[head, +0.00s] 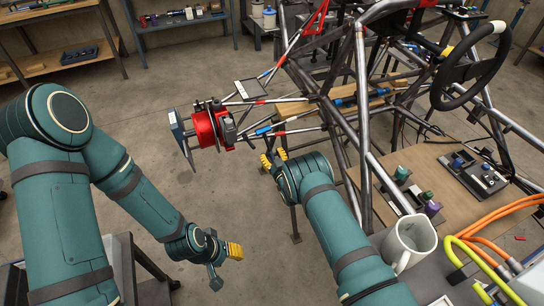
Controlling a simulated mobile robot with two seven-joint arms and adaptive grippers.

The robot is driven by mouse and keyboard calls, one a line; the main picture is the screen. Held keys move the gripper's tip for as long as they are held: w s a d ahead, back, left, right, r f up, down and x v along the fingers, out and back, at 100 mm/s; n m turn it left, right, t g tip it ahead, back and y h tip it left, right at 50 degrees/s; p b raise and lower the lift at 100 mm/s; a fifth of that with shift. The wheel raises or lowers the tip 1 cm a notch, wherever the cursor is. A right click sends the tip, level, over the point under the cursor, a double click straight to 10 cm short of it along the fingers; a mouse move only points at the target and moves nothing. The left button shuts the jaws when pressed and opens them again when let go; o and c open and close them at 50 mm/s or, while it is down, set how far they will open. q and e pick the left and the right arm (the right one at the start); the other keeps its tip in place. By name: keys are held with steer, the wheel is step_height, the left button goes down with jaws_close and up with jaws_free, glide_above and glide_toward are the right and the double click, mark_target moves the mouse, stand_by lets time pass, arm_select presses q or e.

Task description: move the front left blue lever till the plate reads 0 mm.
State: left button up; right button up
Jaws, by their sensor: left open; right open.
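A blue lever (264,131) sits on a rod of the front left suspension, just right of the red hub (204,127). A pale plate with a dark border (252,90) is above it; its reading is too small to make out. My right gripper (273,160) is open, with yellow fingertips just below the blue lever in the picture. I cannot tell whether it touches the lever or rod. My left gripper (227,263) is open and empty over the floor, lower down and apart from the lever.
The tube chassis (362,110) with a steering wheel (468,65) fills the right. A white mug (408,243), orange cables (500,222) and small knobs stand at the lower right. Shelves (60,45) line the back left. The floor between is mostly clear.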

jaws_close()
steer(key=shift+r, duration=0.1)
steer(key=r+g+p, duration=0.1)
steer(key=s+p, duration=0.1)
steer(key=r+g+h+p, duration=0.1)
steer(key=p, duration=0.1)
steer(key=shift+s+d+r+g, duration=0.25)
steer(key=shift+d+r+g, duration=0.05)
steer(key=shift+s+d+r+g+h+p, duration=0.1)
steer(key=shift+s+r+g+h+p, duration=0.15)
steer(key=shift+r+g+p, duration=0.2)
steer(key=shift+s+d+r+g+h+p, duration=0.15)
steer(key=shift+r+g+h+p, duration=0.15)
steer(key=shift+g, duration=0.25)
steer(key=shift+s+r+g+h+p, duration=0.25)
steer(key=shift+r+g+h+p, duration=0.1)
steer(key=shift+r+g, duration=0.45)
jaws_free()
steer(key=shift+f, duration=0.1)
